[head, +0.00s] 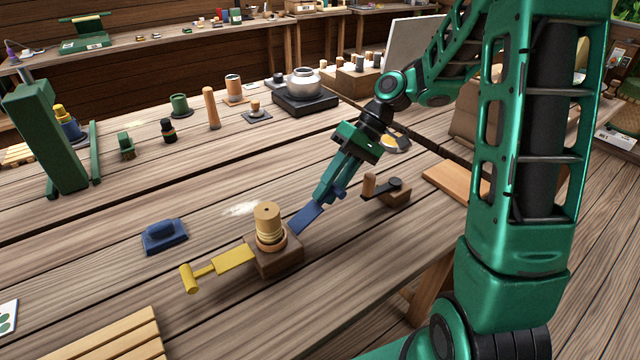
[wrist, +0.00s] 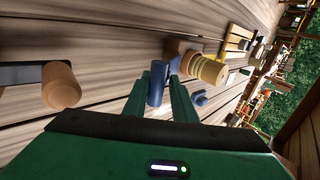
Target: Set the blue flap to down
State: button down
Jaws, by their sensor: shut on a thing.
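The blue flap (head: 307,217) sticks out from the right side of a brown wooden block (head: 280,262). It slopes upward, away from the block. My gripper (head: 329,192) is shut on the flap's blue handle, which also shows between the fingers in the wrist view (wrist: 156,83). The fingers hide part of the handle in the head view. A yellow flap (head: 234,258) with a crossbar handle sticks out from the block's left side and looks roughly level or slightly lowered. A ribbed tan cylinder (head: 267,222) stands on the block.
A wooden crank block (head: 388,197) with an upright knob stands close right of my gripper; the knob shows in the wrist view (wrist: 61,84). A blue-handled float (head: 164,235) lies to the left. A slatted board (head: 120,335) lies at the front.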

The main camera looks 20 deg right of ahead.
jog(key=shift+d+f, duration=0.2)
jog(key=shift+f, duration=0.4)
jog(key=shift+d+f, duration=0.15)
jog(key=shift+f, duration=0.45)
jog(key=c, duration=1.8)
grip_release()
jog(key=shift+a, duration=0.1)
jog(key=shift+w+r, duration=0.1)
jog(key=shift+w+d+r, duration=0.1)
jog(key=shift+d+r, duration=0.1)
jog(key=shift+d, duration=0.2)
jog(key=v, duration=0.9)
jog(key=shift+d+r, duration=0.2)
jog(key=shift+r, duration=0.15)
